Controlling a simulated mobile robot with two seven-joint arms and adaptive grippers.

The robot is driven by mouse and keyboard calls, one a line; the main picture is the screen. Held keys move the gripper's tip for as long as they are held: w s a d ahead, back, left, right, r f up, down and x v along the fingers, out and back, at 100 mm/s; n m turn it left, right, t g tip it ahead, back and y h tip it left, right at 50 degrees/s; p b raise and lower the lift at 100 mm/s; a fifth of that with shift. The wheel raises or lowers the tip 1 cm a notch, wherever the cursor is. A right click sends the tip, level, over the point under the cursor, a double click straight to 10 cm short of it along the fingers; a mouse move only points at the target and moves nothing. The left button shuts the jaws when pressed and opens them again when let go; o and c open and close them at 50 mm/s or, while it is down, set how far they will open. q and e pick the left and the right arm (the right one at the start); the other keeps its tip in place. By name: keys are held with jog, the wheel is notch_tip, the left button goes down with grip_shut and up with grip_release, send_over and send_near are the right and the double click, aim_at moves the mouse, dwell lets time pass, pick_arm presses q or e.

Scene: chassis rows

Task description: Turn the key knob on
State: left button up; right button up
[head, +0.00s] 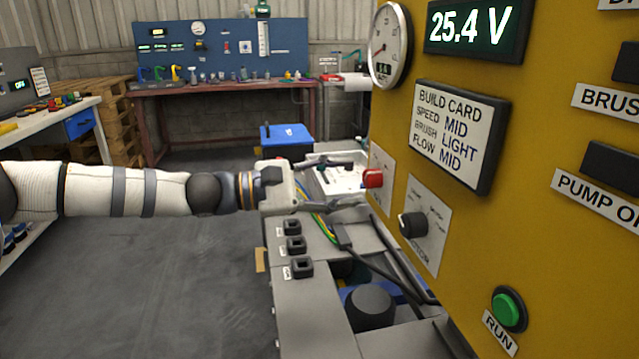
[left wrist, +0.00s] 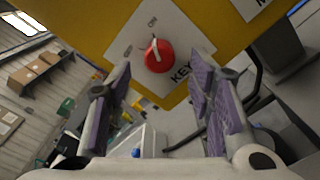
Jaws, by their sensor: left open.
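The key knob is a red round knob (head: 373,178) with a pale bar across its face, on a light plate at the left edge of the yellow panel. In the left wrist view the knob (left wrist: 159,56) sits on a plate (left wrist: 140,30) marked KEY. My left gripper (head: 338,186) reaches in from the left, its fingers pointing at the panel. In the left wrist view the two purple-padded fingers (left wrist: 163,85) are apart, with the knob ahead of the gap and nothing between them. The right gripper is not in view.
A black knob (head: 411,224) and a green RUN button (head: 508,309) are on the same yellow panel (head: 455,250). A gauge (head: 388,46) and a build card (head: 458,132) are above. Several black sockets (head: 293,245) line the grey chassis below my left arm. A white tray (head: 345,178) lies behind the gripper.

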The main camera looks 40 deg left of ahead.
pick_arm(q)
jog(key=v, duration=0.9)
jog(key=shift+s+a, duration=0.2)
